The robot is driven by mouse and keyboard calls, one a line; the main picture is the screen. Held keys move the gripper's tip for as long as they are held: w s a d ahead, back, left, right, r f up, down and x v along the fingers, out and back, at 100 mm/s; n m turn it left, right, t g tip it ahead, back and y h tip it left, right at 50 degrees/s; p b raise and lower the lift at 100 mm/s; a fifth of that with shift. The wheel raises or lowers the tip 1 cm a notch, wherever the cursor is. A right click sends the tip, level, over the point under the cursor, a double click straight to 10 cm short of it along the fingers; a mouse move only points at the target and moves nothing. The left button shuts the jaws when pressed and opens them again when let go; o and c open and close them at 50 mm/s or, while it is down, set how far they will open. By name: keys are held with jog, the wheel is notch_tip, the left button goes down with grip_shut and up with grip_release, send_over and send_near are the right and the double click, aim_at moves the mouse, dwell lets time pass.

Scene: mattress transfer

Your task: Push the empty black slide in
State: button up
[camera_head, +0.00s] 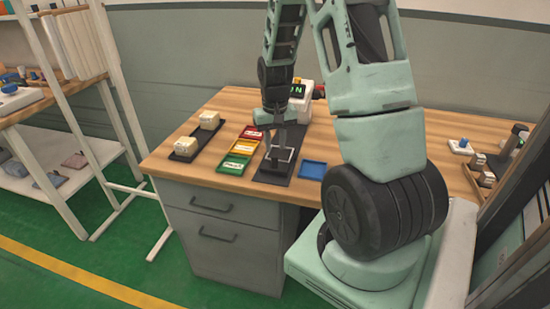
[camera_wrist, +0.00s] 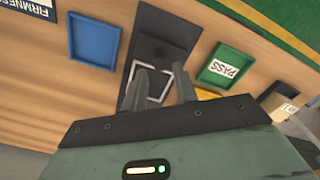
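The black slide (camera_head: 274,178) lies on the wooden table below my gripper, between the coloured trays and the blue tray. It also shows in the wrist view (camera_wrist: 150,22). A pale square outline (camera_wrist: 166,80) on it encloses no visible block, though a finger covers part of it. My gripper (camera_head: 277,146) points down over the slide. In the wrist view its two fingers (camera_wrist: 160,68) stand apart with nothing held between them. I cannot tell whether a fingertip touches the slide.
Red (camera_head: 251,132), yellow (camera_head: 244,147) and green (camera_head: 234,163) trays lie left of the slide. A blue tray (camera_head: 313,169) lies to its right. A black strip (camera_head: 184,157) with two cream blocks (camera_head: 209,120) is farther left. A white device (camera_head: 301,90) stands behind.

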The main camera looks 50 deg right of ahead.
aim_at(275, 156)
jog(key=shift+f, duration=2.8)
grip_shut()
jog(key=shift+d, duration=0.1)
